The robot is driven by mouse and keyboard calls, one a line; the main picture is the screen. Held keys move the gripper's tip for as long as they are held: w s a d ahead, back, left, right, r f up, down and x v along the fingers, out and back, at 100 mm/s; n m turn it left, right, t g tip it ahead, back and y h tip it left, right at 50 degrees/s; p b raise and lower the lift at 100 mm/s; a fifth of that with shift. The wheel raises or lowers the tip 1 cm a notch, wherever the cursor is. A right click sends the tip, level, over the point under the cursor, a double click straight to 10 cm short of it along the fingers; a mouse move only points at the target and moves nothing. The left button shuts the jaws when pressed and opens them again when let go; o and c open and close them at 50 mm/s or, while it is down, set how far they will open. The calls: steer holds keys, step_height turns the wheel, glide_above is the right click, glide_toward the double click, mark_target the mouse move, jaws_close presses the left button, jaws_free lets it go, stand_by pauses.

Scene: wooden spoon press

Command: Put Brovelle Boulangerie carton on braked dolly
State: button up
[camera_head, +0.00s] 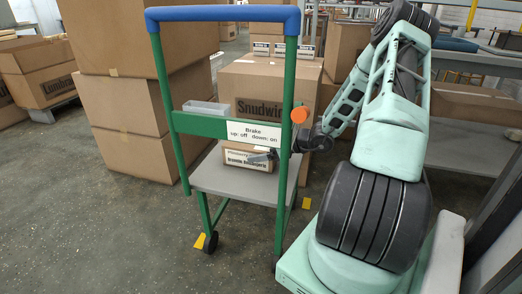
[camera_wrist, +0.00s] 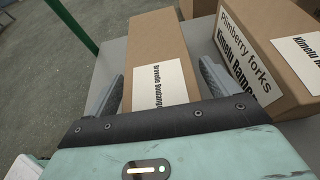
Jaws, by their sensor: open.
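The Brovelle Boulangerie carton (camera_wrist: 158,50) is a brown box with a white label in the wrist view. It rests on a grey surface with a green post at its far left, which looks like the dolly's platform. My gripper (camera_wrist: 163,76) is open, with one grey finger on each side of the carton; whether they touch it is unclear. The dolly (camera_head: 235,186) has a green frame, a blue handle and a grey platform. An orange knob (camera_head: 299,115) sits at its right post beside the brake label (camera_head: 254,133); its brake setting is unclear.
A Plimberry forks and Kimelu Ramen carton (camera_wrist: 258,50) stands close right of the gripper. Large cartons (camera_head: 125,120) stack behind and left of the dolly, and another carton (camera_head: 262,92) stands behind it. Floor at front left is clear.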

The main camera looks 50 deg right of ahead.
steer(key=shift+s+r, duration=0.1)
steer(key=shift+r, duration=0.15)
steer(key=p+v, duration=0.4)
steer(key=v, duration=0.7)
steer(key=shift+s+d+p, duration=0.2)
steer(key=shift+s+p, duration=0.15)
steer(key=shift+p, duration=0.05)
